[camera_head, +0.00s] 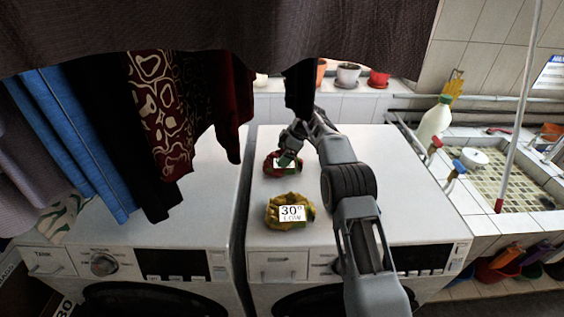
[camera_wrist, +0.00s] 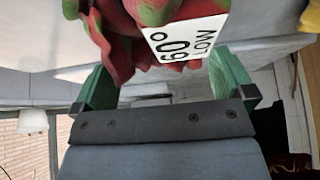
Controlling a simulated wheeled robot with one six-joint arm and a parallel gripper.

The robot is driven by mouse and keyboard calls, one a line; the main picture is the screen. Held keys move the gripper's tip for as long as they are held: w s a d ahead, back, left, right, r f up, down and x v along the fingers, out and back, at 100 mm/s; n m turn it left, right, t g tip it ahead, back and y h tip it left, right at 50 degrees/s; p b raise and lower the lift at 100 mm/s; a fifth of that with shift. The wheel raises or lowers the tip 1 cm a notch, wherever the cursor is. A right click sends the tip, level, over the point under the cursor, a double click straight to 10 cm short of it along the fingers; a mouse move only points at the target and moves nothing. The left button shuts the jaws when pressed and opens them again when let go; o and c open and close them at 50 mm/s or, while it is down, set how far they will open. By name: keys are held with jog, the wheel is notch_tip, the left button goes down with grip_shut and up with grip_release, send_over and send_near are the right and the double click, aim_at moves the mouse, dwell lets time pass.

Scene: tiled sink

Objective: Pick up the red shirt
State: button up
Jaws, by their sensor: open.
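The red shirt (camera_head: 270,166) is a crumpled red and green bundle on top of the right washing machine (camera_head: 300,150). In the wrist view the red shirt (camera_wrist: 125,45) fills the upper middle and bears a white tag (camera_wrist: 187,40) reading "60° LOW". My gripper (camera_head: 288,158) is at the shirt, partly covering it in the head view. In the wrist view my gripper (camera_wrist: 165,85) has its green fingers apart, one on each side of the shirt's near part. I cannot tell whether the fingers touch the cloth.
A yellow-green bundle (camera_head: 290,222) tagged "30° LOW" lies in front on the same machine. Dark clothes (camera_head: 160,110) hang at left and above. A white bottle (camera_head: 434,122) and a tiled sink (camera_head: 500,175) are at right. Flower pots (camera_head: 348,74) line the back ledge.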

jog(key=shift+a+f, duration=0.1)
jog(key=shift+f, duration=0.05)
jog(key=shift+c, duration=0.5)
jog(key=c, duration=0.7)
